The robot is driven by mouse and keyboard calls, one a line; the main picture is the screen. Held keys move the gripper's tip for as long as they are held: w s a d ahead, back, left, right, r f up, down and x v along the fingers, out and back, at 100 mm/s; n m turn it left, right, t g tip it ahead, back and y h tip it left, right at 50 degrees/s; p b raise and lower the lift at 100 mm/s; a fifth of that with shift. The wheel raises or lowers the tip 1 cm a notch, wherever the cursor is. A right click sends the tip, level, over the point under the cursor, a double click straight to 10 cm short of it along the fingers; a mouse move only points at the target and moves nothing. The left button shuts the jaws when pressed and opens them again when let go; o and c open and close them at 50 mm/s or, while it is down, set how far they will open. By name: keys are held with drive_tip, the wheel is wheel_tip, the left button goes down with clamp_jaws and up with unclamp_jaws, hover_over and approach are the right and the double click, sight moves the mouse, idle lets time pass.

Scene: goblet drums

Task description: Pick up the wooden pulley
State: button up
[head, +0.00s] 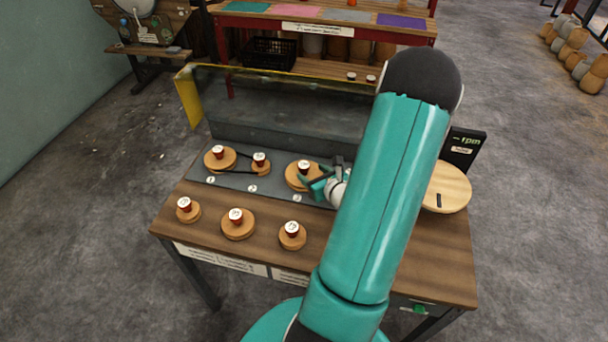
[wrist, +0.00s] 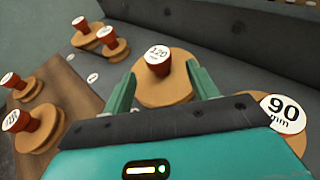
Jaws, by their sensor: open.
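Several wooden pulleys with red knobs and white caps are on the bench. The pulley marked 120 (wrist: 180,92) sits on the grey plate and also shows in the head view (head: 293,181). My gripper (head: 316,181) is right beside it. In the wrist view my gripper (wrist: 161,78) is open, one teal finger on each side of the red knob, with nothing held. A pulley marked 90 mm (wrist: 286,113) is at the right of the wrist view, partly hidden by my gripper. The task does not say which pulley is meant.
A belted pair of pulleys (head: 217,165) stands left on the grey plate (head: 240,185). Three more pulleys (head: 237,230) line the wooden bench front. A low grey wall (head: 290,127) runs behind. A larger wooden disc (head: 447,185) and a dark rpm display (head: 462,150) are at right.

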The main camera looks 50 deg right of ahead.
sight(307, 168)
drive_tip(key=x, duration=0.5)
drive_tip(key=shift+w+d+r, duration=0.1)
drive_tip(key=shift+w+r, duration=0.05)
drive_tip(key=shift+w, duration=0.25)
drive_tip(key=shift+c, duration=0.5)
drive_tip(key=c, duration=1.1)
